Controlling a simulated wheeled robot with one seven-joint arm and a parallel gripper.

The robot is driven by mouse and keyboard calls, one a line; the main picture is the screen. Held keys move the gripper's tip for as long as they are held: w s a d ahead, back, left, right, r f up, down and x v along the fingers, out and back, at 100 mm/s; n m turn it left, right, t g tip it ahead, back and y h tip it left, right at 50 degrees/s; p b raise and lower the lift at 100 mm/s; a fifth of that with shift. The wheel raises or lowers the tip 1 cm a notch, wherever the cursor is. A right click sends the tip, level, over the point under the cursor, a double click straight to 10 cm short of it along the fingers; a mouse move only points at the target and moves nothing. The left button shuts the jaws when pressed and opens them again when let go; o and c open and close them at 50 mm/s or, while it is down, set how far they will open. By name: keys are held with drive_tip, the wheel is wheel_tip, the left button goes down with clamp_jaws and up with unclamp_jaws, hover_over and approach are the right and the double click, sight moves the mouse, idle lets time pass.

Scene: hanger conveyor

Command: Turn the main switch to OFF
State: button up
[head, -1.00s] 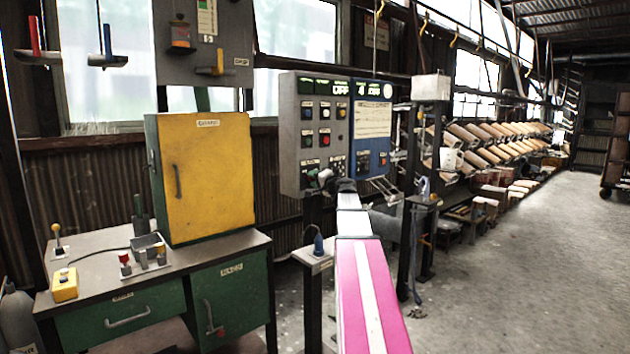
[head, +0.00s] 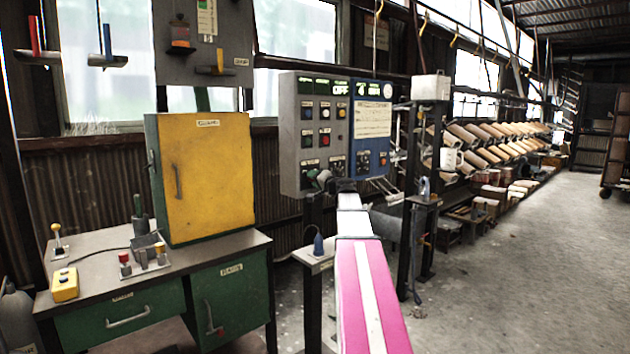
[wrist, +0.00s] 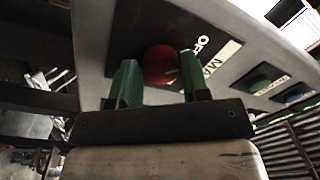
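The main switch is a round red knob (wrist: 160,64) on a dark plate in the wrist view. The letters "OF" show beside it, and a white label (wrist: 220,68) starting "MA" is to its right. My gripper (wrist: 160,78) has its two green fingers on either side of the knob, close against it, and looks shut on it. The far side of the knob is hidden. In the head view my gripper (head: 322,180) is at the lower part of the grey control panel (head: 290,125), and covers the knob there.
A blue panel (head: 383,160) adjoins the grey one on the right. A yellow cabinet (head: 207,180) stands on the workbench (head: 205,258) at left. A small post-mounted stand (head: 316,262) is left of my arm. The floor at right is clear.

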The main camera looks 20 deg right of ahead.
drive_tip(key=shift+o, duration=1.1)
drive_tip(key=v, duration=1)
drive_tip(key=shift+s, duration=0.35)
drive_tip(key=shift+d+f, duration=0.1)
